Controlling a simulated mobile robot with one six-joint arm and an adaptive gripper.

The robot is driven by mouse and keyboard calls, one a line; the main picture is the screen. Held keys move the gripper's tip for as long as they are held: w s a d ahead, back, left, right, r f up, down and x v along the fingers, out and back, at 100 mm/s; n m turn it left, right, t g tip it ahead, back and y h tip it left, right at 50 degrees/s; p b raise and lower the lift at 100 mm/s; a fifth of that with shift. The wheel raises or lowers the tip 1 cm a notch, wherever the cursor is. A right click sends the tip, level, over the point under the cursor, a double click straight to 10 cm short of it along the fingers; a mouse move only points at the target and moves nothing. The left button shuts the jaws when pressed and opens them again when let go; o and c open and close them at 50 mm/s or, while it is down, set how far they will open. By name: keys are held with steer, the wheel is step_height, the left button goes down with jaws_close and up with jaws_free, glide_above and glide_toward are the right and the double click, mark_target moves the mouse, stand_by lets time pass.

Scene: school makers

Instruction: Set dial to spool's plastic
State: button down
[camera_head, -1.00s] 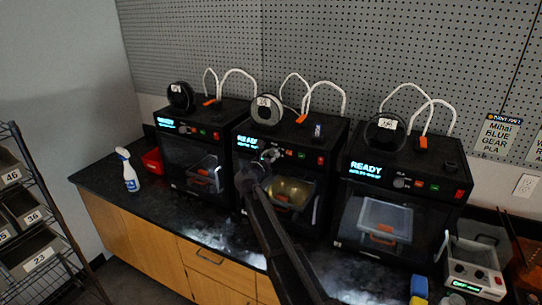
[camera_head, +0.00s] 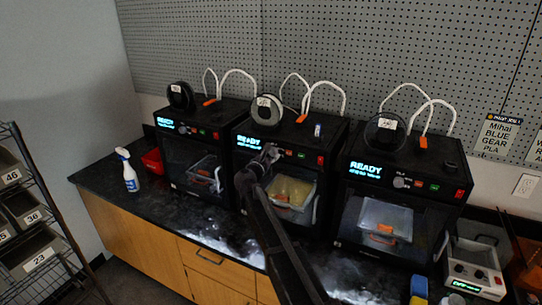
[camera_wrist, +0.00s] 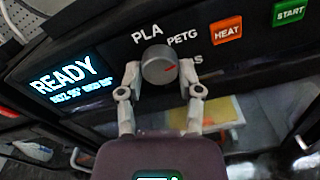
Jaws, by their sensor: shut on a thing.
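The grey round dial (camera_wrist: 158,66) is on the black front panel of the middle printer (camera_head: 240,170). Labels PLA, PETG and a partly hidden one ending in S stand around it. The dial's red mark points right, below PETG and toward the S label. My gripper (camera_wrist: 159,72) is shut on the dial, one finger on each side; in the head view my gripper (camera_head: 272,150) covers that spot. A spool (camera_head: 266,110) with a white label stands on top of the middle printer; its label is too small to read.
The panel has an orange HEAT button (camera_wrist: 227,30) and a green START button (camera_wrist: 289,12). Similar printers stand left (camera_head: 190,155) and right (camera_head: 385,215). A spray bottle (camera_head: 129,172) stands at left.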

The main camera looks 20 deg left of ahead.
steer(key=m, duration=0.4)
steer(key=shift+w+a+r, duration=0.1)
steer(key=shift+m, duration=2)
steer(key=shift+c, duration=1.3)
jaws_free()
steer(key=shift+s, duration=0.2)
steer(key=s, duration=1.1)
steer(key=shift+s+a, duration=0.35)
steer(key=shift+a, duration=0.1)
